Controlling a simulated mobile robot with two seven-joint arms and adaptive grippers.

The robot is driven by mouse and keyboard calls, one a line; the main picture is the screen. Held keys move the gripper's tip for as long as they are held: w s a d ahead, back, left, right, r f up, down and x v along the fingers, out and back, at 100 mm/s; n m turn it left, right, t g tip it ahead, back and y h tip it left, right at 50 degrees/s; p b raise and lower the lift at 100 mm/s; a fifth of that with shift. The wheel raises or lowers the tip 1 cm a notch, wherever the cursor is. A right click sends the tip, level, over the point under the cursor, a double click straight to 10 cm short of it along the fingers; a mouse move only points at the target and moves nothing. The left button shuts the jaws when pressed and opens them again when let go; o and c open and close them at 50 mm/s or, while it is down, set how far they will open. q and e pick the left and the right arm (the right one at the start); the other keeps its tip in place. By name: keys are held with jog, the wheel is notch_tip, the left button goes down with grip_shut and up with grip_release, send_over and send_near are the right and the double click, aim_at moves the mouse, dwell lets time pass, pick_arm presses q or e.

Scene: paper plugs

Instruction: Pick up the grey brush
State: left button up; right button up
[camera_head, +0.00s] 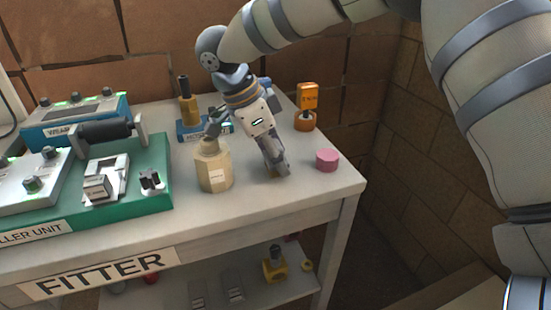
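I cannot clearly make out a grey brush in the head view. My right gripper (246,151) reaches down over the right part of the white table (225,221). Its fingers look spread apart, one toward the beige jar (215,172) and the other pointing down near the tabletop. I see nothing held between them. A small brownish thing by the lower finger is mostly hidden. The jar stands upright with a greyish top close to the left finger. My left gripper is not in view.
A pink cylinder (327,160) stands right of my gripper, near the table's right edge. A green unit with a black roller (105,132) fills the left. A lower shelf (255,291) holds several items.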

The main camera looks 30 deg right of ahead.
jog(key=shift+r, duration=0.1)
notch_tip(320, 180, up, 3)
jog(key=shift+w+f, duration=0.1)
jog(key=shift+f, duration=0.05)
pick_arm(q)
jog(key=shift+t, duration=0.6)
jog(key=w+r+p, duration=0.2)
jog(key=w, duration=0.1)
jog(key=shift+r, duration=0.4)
pick_arm(e)
jog(key=s+a+r, duration=1)
jog(key=shift+d, duration=0.1)
jog(key=o, duration=0.3)
jog(key=shift+c, duration=0.7)
